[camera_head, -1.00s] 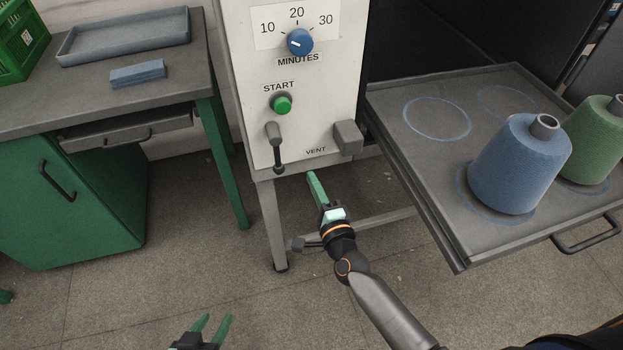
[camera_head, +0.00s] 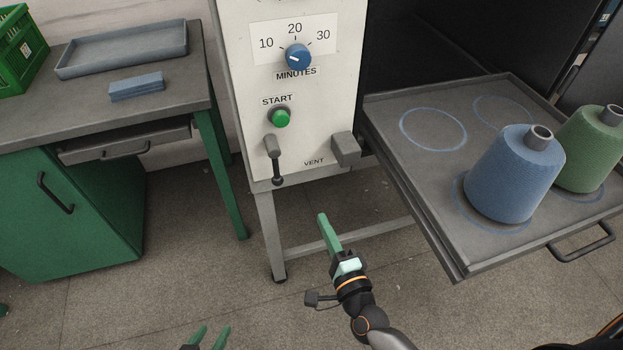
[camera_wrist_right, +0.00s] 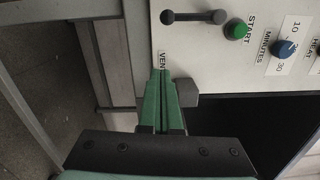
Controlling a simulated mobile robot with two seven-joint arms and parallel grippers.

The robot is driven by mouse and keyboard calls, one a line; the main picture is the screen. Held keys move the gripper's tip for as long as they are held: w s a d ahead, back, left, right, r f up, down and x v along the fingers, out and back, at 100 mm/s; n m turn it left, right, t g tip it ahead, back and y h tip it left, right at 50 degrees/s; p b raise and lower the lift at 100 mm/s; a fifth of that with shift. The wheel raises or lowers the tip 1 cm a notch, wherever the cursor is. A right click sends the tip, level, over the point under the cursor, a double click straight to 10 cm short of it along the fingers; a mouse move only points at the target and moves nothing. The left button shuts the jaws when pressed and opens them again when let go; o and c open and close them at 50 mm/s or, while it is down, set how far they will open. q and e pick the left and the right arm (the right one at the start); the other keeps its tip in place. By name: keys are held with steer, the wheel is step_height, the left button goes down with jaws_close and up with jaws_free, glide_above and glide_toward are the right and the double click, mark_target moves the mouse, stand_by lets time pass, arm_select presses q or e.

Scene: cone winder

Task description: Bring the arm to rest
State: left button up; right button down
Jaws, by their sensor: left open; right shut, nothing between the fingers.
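My right gripper (camera_head: 325,222) is shut and empty in the head view, with green fingers. It hangs in free air in front of the machine's leg frame, below the control panel. In the right wrist view its closed fingers (camera_wrist_right: 162,78) overlap the panel's lower edge beside the VENT label. My left gripper (camera_head: 210,337) shows only its two green fingertips at the bottom edge of the head view. They are apart, with nothing seen between them; the rest is cut off.
The control panel (camera_head: 334,104) has a blue dial (camera_head: 298,57), a green START button (camera_head: 280,118) and a lever (camera_head: 274,160). A pulled-out tray (camera_head: 420,185) carries a blue cone (camera_head: 513,176) and a green cone (camera_head: 592,150). A workbench (camera_head: 185,92) stands left. Open floor lies between.

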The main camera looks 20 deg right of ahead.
steer(key=s+a+f+n+g+y, duration=0.1)
steer(key=s+f+n+g, duration=0.4)
steer(key=n, duration=0.5)
steer(key=s+f+n+g+y, duration=0.1)
steer(key=s+f+n+g, duration=0.25)
steer(key=s+n, duration=0.5)
arm_select(q)
steer(key=s+a+r+p, duration=0.1)
steer(key=a+r+p, duration=0.2)
steer(key=r+p, duration=0.8)
steer(key=p, duration=0.3)
steer(key=shift+s+a+n+y, duration=0.2)
steer(key=shift+s+n+y, duration=0.1)
steer(key=shift+n+y, duration=0.1)
arm_select(e)
steer(key=s+d+r+n+h, duration=0.1)
steer(key=d+r, duration=0.3)
steer(key=r, duration=0.6)
steer(key=shift+s+n, duration=0.15)
steer(key=shift+n, duration=0.3)
arm_select(q)
steer(key=shift+f, duration=0.15)
arm_select(e)
steer(key=shift+f, duration=0.1)
